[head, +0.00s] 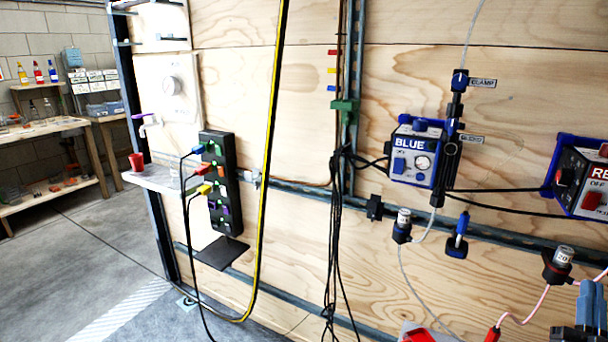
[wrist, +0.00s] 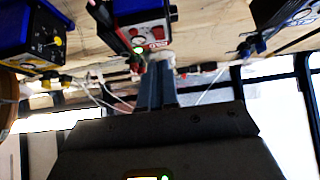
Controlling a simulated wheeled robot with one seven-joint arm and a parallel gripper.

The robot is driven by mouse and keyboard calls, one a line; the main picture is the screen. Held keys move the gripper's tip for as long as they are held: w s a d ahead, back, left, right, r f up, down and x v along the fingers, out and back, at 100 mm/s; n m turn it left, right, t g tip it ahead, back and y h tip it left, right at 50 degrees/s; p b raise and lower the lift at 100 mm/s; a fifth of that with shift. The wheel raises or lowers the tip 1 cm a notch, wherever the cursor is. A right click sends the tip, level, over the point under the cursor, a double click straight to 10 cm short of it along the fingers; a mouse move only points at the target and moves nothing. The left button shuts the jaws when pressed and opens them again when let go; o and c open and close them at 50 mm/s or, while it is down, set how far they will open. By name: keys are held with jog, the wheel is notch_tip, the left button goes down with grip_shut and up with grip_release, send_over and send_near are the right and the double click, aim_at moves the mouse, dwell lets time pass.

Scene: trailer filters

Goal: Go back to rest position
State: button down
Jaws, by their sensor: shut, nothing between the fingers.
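My gripper (wrist: 157,66) reaches up from the bottom of the wrist view, its blue-grey fingers together and empty. A red-faced box (wrist: 148,30) is behind the fingertips in that view; I cannot tell whether they touch it. A blue-grey part at the lower right edge of the head view may be my gripper, but it is cut off. The box marked BLUE (head: 414,152) is on the wooden wall in the head view. A dark box with red lettering (head: 582,178) is cut off at the right edge.
A black power strip (head: 219,182) with coloured plugs hangs on the wall (head: 480,275). Loose black cables (head: 336,220) and a yellow cable (head: 271,130) hang down. Two small holders with silver-topped parts (head: 403,222) (head: 560,262) stick out. Open floor (head: 60,270) lies at left, before shelves.

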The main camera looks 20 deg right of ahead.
jog(key=s+a+f+n+t+y, duration=0.1)
jog(key=s+a+f+n+y, duration=0.1)
jog(key=a+y, duration=0.35)
jog(key=s+a+f+n+y, duration=0.1)
jog(key=a+f+n+y, duration=0.15)
jog(key=a, duration=0.65)
jog(key=s+a+f+n+t+y, duration=0.1)
jog(key=s+a+f+y, duration=0.15)
jog(key=a, duration=0.55)
jog(key=s+a+r+n+g+y, duration=0.2)
jog(key=s+a+n+g+y, duration=0.2)
jog(key=s+a+y, duration=0.5)
jog(key=s+a, duration=0.3)
jog(key=s, duration=0.1)
jog(key=shift+a+r, duration=0.2)
jog(key=shift+r, duration=0.15)
